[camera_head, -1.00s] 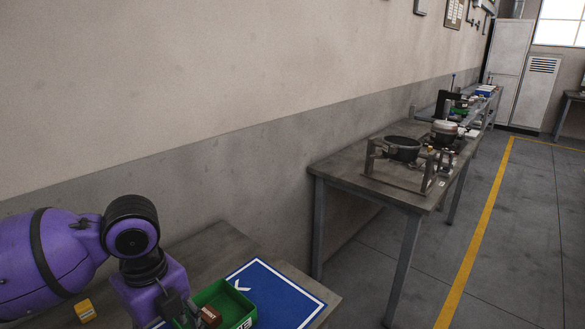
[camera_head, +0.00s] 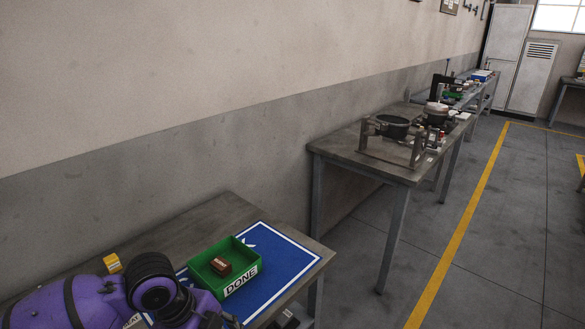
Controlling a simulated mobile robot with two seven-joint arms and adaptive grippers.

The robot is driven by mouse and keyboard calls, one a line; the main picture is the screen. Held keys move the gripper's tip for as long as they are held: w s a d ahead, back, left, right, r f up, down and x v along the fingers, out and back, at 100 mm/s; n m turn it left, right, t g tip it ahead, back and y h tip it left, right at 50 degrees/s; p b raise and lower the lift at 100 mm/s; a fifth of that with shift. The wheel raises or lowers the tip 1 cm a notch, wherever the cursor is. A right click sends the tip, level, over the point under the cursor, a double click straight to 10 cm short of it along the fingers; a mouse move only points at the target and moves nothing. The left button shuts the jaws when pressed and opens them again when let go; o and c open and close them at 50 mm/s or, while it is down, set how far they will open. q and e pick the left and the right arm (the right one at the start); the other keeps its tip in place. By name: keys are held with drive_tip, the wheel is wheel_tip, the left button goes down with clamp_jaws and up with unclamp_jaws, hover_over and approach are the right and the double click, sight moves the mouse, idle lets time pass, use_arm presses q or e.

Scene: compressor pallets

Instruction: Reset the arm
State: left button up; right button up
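My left arm, purple with black joints, shows at the bottom left of the head view. It lies low over the near table (camera_head: 218,213), beside the green bin. Its gripper is not clearly visible; the arm's end runs down to the bottom edge of the picture. My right arm and gripper are out of the picture. The green bin (camera_head: 241,283) marked DONE stands on a blue mat (camera_head: 290,268) with a white border. A small brown box (camera_head: 221,267) lies inside the bin.
A small yellow box (camera_head: 112,263) sits on the near table behind my arm. A second table (camera_head: 345,155) to the right bears a dark pot (camera_head: 392,127) in a metal frame. Another table stands farther back. The floor with the yellow line (camera_head: 455,245) is clear.

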use_arm(q)
drive_tip(key=s+d+f+n+t+h+p, duration=0.1)
drive_tip(key=s+d+f+n+t, duration=0.15)
drive_tip(key=f+n, duration=0.3)
drive_tip(key=s+d+f+n+t+h, duration=0.1)
drive_tip(key=s+d+f+n+t, duration=0.1)
drive_tip(key=s+f+n, duration=0.4)
drive_tip(key=s+a+f+n+t+y, duration=0.1)
drive_tip(key=s+a+f+n+y, duration=0.1)
drive_tip(key=s+a+f+n, duration=0.2)
drive_tip(key=s+a+f+n+t+y+p, duration=0.1)
drive_tip(key=s+a+f+n, duration=0.3)
drive_tip(key=s, duration=0.6)
drive_tip(key=shift+s+a+f+n+t+y, duration=0.25)
drive_tip(key=shift+s+a+n+t+y, duration=0.15)
drive_tip(key=shift+a+n+y, duration=0.45)
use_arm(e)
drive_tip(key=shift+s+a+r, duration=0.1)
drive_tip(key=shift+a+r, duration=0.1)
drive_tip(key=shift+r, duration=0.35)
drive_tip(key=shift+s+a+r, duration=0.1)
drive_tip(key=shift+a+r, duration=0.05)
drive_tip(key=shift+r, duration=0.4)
use_arm(q)
drive_tip(key=shift+d, duration=0.2)
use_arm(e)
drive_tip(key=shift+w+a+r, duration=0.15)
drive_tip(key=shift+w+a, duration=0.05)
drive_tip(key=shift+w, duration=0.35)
